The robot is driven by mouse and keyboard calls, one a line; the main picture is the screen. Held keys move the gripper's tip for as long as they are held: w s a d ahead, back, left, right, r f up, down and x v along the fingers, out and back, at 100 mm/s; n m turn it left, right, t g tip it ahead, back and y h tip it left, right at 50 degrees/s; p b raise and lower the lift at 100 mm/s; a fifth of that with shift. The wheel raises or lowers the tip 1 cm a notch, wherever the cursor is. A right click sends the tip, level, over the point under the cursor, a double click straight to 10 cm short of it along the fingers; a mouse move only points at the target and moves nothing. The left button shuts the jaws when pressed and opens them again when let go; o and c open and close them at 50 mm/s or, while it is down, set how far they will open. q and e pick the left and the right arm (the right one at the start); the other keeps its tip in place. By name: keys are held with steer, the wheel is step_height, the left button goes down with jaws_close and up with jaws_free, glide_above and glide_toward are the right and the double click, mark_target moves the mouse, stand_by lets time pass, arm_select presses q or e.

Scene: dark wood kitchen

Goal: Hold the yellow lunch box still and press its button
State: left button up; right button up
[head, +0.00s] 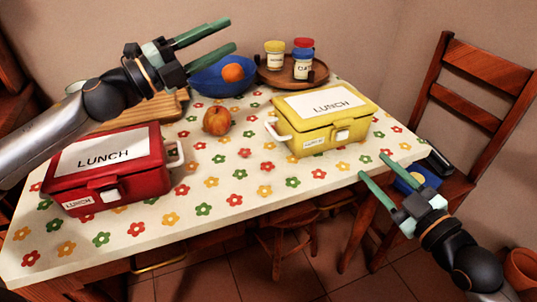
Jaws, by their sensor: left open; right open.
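The yellow lunch box (311,129) stands closed on the right part of the table, with a white LUNCH label on its lid. A small white button or latch (342,135) shows on its front face, and a white handle (277,130) is on its left end. My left gripper (229,34) is open and empty, raised above the far side of the table, up and left of the yellow box. My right gripper (372,168) is open and empty, in front of the table's right edge, below and right of the yellow box and apart from it.
A red lunch box (110,177) stands at the left of the flowered table (236,185). A wooden chair (478,70) stands at the right.

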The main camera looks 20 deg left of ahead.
arm_select(q)
steer(key=s+d+m+g+h, duration=0.1)
steer(key=s+d+m+g, duration=0.1)
steer(key=d+m+g, duration=1.1)
steer(key=m+t+y, duration=0.6)
steer(key=m+y, duration=0.2)
steer(key=y, duration=0.8)
glide_toward(269, 128)
steer(key=w+d+r, duration=0.1)
steer(key=d, duration=0.1)
steer(key=s+f+m+t+y, duration=0.1)
steer(key=m, duration=0.2)
steer(key=s+f+m+t, duration=0.1)
steer(key=s+m, duration=0.1)
steer(key=m, duration=0.1)
steer(key=s+f+m+t+y, duration=0.1)
steer(key=s+m, duration=0.1)
steer(key=shift+s+d+f+m+y, duration=0.1)
steer(key=shift+d+f+m+y, duration=0.2)
steer(key=shift+f+m, duration=0.1)
steer(key=shift+s+m+t, duration=0.45)
steer(key=shift+m+t, duration=0.15)
steer(key=shift+m, duration=0.1)
steer(key=shift+w+f, duration=0.2)
steer(key=shift+w, duration=0.3)
steer(key=shift+w+a+f, duration=0.15)
steer(key=shift+w+a, duration=0.25)
steer(key=shift+w, duration=0.15)
steer(key=x, duration=1)
steer(key=shift+w, duration=0.1)
